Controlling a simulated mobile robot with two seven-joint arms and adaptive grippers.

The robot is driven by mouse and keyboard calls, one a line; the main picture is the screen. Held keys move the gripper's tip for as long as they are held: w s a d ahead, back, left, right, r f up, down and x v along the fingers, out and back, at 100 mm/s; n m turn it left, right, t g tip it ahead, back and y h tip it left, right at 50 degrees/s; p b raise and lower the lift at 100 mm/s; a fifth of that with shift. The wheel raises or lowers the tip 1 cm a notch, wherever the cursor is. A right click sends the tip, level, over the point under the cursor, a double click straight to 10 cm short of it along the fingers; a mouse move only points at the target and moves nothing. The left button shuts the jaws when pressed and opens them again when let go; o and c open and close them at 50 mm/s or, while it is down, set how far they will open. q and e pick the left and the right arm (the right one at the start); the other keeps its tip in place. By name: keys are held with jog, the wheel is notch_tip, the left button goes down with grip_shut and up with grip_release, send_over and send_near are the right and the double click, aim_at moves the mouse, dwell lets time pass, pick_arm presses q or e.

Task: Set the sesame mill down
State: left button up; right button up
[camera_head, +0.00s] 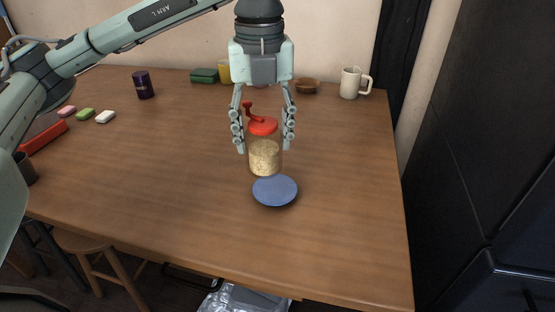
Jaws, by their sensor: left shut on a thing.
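The sesame mill (265,157) is a clear jar of pale seeds with a red top and a red crank. It stands upright in the middle of the wooden table in the head view. My left gripper (264,143) points down from above with its fingers on either side of the mill, shut on it. The mill's base is close to the far edge of a round blue disc (275,191). I cannot tell whether the base touches the table or hangs just above it. My right gripper is not in view.
On the wooden table (340,200), a white mug (351,83), a brown bowl (306,86), a green block (204,76) and a dark purple cup (143,85) stand at the back. Small soap-like pieces (85,114) lie at the left. The right side is clear.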

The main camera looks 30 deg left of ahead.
aim_at(277, 161)
pick_arm(q)
jog(key=shift+w+d+f, duration=0.3)
jog(key=shift+d+f, duration=0.1)
jog(key=shift+d, duration=0.1)
jog(key=shift+w+d+f, duration=0.25)
jog(key=shift+d+f, duration=0.15)
jog(key=shift+d, duration=0.1)
notch_tip(277, 161, down, 3)
jog(key=shift+f, duration=0.4)
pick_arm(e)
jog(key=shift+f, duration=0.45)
pick_arm(q)
jog(key=shift+f, duration=0.1)
jog(key=o, duration=1.3)
jog(key=shift+o, duration=0.2)
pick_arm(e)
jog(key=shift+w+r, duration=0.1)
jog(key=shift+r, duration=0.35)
